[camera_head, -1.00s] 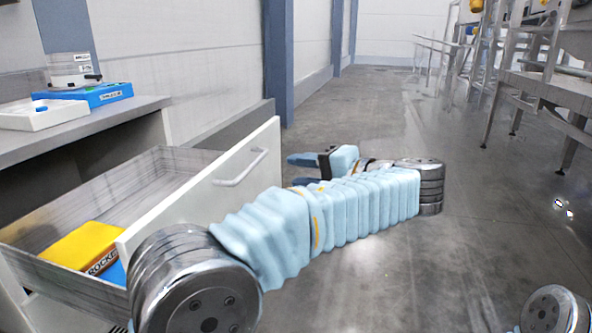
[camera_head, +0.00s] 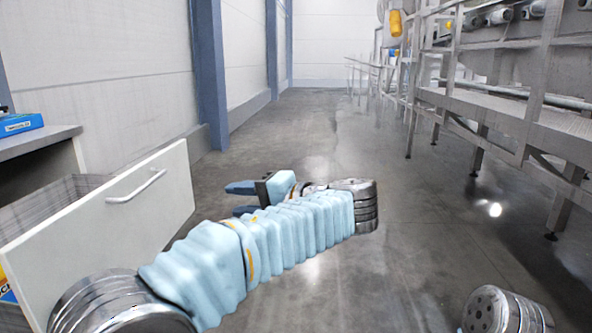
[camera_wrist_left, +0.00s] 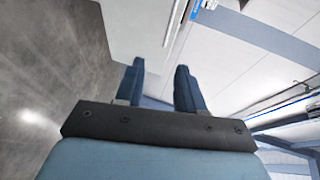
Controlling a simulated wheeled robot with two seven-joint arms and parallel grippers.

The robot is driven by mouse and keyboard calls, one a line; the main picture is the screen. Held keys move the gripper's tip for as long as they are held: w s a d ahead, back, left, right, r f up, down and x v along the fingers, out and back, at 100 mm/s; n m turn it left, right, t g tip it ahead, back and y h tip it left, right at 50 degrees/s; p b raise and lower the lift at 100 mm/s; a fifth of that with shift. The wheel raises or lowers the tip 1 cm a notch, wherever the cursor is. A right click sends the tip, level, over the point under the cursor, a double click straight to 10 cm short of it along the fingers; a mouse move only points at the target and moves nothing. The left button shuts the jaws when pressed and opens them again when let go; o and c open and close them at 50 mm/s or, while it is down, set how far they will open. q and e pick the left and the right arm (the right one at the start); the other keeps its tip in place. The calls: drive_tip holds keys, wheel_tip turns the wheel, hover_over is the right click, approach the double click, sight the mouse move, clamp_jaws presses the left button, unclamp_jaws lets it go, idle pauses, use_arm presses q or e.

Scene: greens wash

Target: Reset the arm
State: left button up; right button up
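My left arm comes in from the lower left in the head view, wrapped in a light blue sleeve. It bends back at its far joint, so the left gripper (camera_head: 240,199) points left, in front of the open drawer's front panel. Its two dark blue fingers are apart with nothing between them. In the left wrist view the gripper (camera_wrist_left: 158,88) also shows spread, empty fingers, with the pale panel beyond them. Of my right arm only a metal joint shows at the lower right of the head view; the right gripper is out of view.
A drawer with a white front (camera_head: 110,225) and a bar handle (camera_head: 137,187) stands open at the left. A blue box (camera_head: 18,124) lies on the grey counter (camera_head: 40,139) above it. Metal racks (camera_head: 500,110) line the right side. The grey floor (camera_head: 310,140) between is clear.

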use_arm(q)
drive_tip(key=w+f+m+h, duration=0.2)
drive_tip(key=f, duration=0.7)
drive_tip(key=w+f+m+h, duration=0.3)
drive_tip(key=f, duration=0.7)
drive_tip(key=s+a+f+g+h+p, duration=0.1)
drive_tip(key=s+f+g+h, duration=0.1)
drive_tip(key=f, duration=0.7)
drive_tip(key=s+f+g+h+p, duration=0.1)
drive_tip(key=s+f+g+h, duration=0.15)
drive_tip(key=f, duration=0.65)
drive_tip(key=s+f+n+g+h+p, duration=0.1)
drive_tip(key=s+f+n+h, duration=0.7)
drive_tip(key=s+f, duration=1.2)
drive_tip(key=s+n+g, duration=0.1)
drive_tip(key=s+n, duration=0.2)
drive_tip(key=shift+a+h, duration=0.35)
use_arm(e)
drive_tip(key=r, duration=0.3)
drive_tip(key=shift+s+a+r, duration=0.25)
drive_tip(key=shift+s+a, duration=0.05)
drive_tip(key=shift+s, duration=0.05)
